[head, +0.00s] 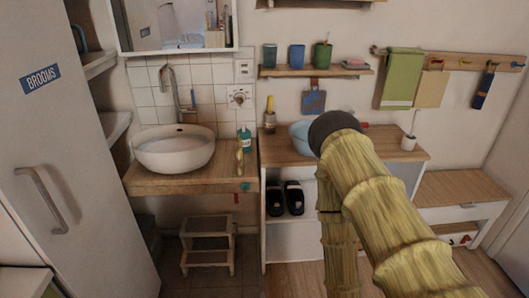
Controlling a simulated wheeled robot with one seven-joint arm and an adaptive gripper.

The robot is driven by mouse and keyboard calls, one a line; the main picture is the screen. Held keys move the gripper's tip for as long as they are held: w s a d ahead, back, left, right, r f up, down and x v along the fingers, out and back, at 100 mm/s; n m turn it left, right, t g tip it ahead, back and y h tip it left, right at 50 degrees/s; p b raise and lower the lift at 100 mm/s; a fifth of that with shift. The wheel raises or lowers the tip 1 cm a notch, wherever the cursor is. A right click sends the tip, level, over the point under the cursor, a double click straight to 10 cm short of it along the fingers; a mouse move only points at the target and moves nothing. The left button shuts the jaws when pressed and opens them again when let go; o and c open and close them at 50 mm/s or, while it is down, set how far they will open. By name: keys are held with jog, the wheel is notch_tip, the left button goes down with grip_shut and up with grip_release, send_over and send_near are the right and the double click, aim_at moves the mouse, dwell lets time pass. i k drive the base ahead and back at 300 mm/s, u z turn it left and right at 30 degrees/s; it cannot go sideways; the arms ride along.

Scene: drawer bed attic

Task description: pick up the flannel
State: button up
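Several cloth-like things hang on the wall, and I cannot tell for sure which is the flannel. A green towel (402,78) hangs from the wooden peg rail at the right, with a smaller beige cloth (431,90) beside it. A blue-grey square piece (314,103) hangs below the cup shelf. My bamboo-textured arm rises from the lower right to a dark joint in front of the counter, and another link runs down from there. My gripper is not visible, and my arm hides part of the counter and cabinet.
A round white basin (175,150) sits on a wooden counter, with a step stool (208,244) below. A blue bowl (300,137) stands on the middle counter (281,146), partly behind my arm. Dark slippers (285,199) lie on its shelf. A brooms cupboard (68,150) fills the left.

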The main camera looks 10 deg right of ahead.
aim_at(239, 151)
jog(key=u, duration=0.1)
jog(key=i, duration=0.9)
jog(key=u, duration=0.75)
